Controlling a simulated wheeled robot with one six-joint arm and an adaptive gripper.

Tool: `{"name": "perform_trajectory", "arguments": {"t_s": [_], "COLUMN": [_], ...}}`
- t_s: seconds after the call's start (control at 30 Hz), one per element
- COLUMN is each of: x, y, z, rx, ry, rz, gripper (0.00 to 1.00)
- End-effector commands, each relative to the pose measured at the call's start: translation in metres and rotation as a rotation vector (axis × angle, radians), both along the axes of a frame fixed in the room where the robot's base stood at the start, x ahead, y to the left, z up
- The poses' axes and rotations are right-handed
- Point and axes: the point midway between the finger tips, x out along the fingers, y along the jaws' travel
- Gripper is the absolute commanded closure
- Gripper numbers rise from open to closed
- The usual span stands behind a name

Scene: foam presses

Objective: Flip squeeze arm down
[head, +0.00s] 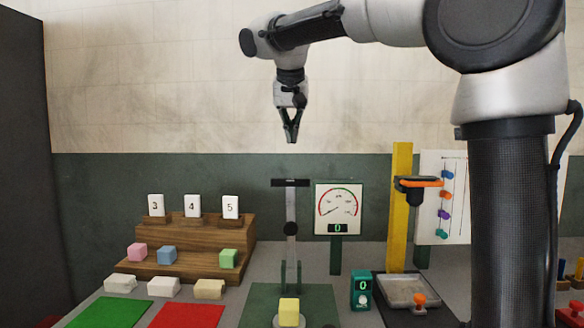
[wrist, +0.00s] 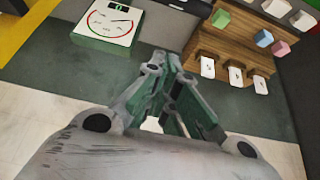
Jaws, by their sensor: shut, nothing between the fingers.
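The squeeze arm (head: 291,205) stands upright in the head view, a grey bar with a black crosspiece on top and a dark round joint lower down. It rises from a green post. A yellow block (head: 289,312) sits in front of the post on a small round support. My gripper (head: 292,139) points down, shut and empty, above the crosspiece with a clear gap in the picture. The wrist view shows the closed green-grey fingers (wrist: 173,62). I cannot clearly make out the squeeze arm there.
A dial gauge (head: 338,209) reading 0 stands right of the arm. A yellow column (head: 401,200) with an orange-black clamp stands farther right, above a grey tray (head: 408,290). Left is a wooden stepped rack (head: 190,240) with number cards and coloured blocks. Green and red mats lie in front.

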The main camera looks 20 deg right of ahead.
Motion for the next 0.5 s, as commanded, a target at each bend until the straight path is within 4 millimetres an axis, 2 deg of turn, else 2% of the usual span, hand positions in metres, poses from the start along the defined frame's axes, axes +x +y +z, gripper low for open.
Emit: {"name": "perform_trajectory", "arguments": {"t_s": [0.27,0.37,0.5], "x": [0.001,0.007,0.019], "y": [-0.001,-0.003,-0.008], "z": [-0.004,-0.013,-0.035], "rx": [-0.001,-0.001,-0.002], "ry": [0.001,0.002,0.005], "rz": [-0.001,-0.001,-0.001], "gripper": [1.0,1.0,1.0]}}
